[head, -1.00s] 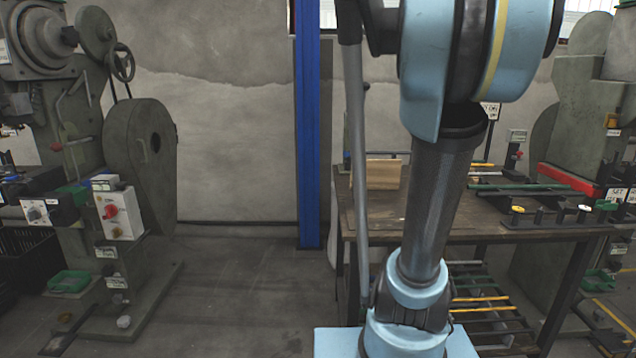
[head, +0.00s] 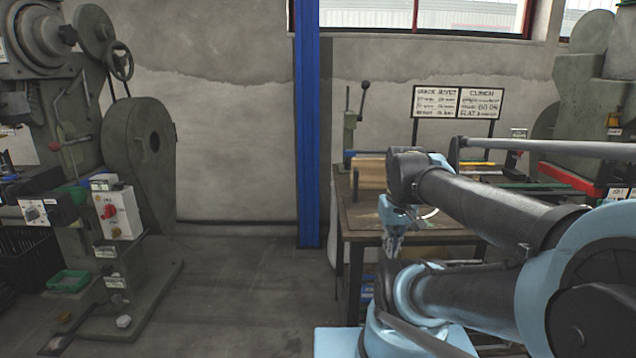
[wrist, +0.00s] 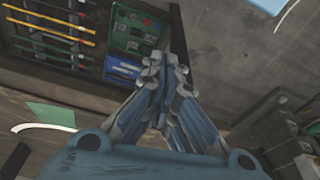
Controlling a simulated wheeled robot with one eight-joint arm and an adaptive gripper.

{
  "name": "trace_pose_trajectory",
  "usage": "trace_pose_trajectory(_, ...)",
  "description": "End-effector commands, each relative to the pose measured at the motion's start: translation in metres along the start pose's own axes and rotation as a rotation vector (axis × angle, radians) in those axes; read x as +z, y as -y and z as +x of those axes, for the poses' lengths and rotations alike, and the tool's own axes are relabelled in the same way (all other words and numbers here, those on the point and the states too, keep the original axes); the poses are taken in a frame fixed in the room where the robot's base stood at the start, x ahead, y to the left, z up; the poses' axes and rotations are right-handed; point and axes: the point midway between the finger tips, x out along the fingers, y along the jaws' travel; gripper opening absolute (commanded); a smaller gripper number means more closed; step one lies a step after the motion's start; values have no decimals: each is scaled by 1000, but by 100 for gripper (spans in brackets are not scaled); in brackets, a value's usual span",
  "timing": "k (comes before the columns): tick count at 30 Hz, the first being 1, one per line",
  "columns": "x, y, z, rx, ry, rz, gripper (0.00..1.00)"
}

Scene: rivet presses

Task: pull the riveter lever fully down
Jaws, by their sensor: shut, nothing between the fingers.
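The riveter (head: 350,135) is a small green post at the back left of the workbench in the head view. Its lever (head: 361,103) stands raised, tilted slightly right, with a black knob at the top. My gripper (head: 391,250) hangs in front of the bench, lower than the lever and to its right, apart from it. In the wrist view my gripper (wrist: 160,62) is shut with its fingertips together and nothing between them. The riveter and lever do not show clearly in the wrist view.
The workbench (head: 352,218) carries a wooden block (head: 371,172) near the riveter. A sign (head: 457,102) stands behind. A large green press (head: 150,150) is on the left and a blue column (head: 307,150) in the middle. Floor between them is clear. Coloured rods (wrist: 50,35) show in the wrist view.

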Motion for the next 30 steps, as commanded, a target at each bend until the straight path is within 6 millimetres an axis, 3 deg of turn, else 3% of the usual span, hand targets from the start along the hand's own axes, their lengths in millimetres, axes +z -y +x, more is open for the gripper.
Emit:
trace_pose_trajectory(3, 17, 4, 26, 4, -11, 64, 0)
trace_pose_trajectory(6, 23, 5, 35, 5, -15, 93, 0)
trace_pose_trajectory(20, 23, 5, 34, 5, -15, 98, 0)
trace_pose_trajectory(26, 1, 3, 7, -1, -11, 107, 0)
trace_pose_trajectory(30, -33, 0, -33, -12, -3, 122, 0)
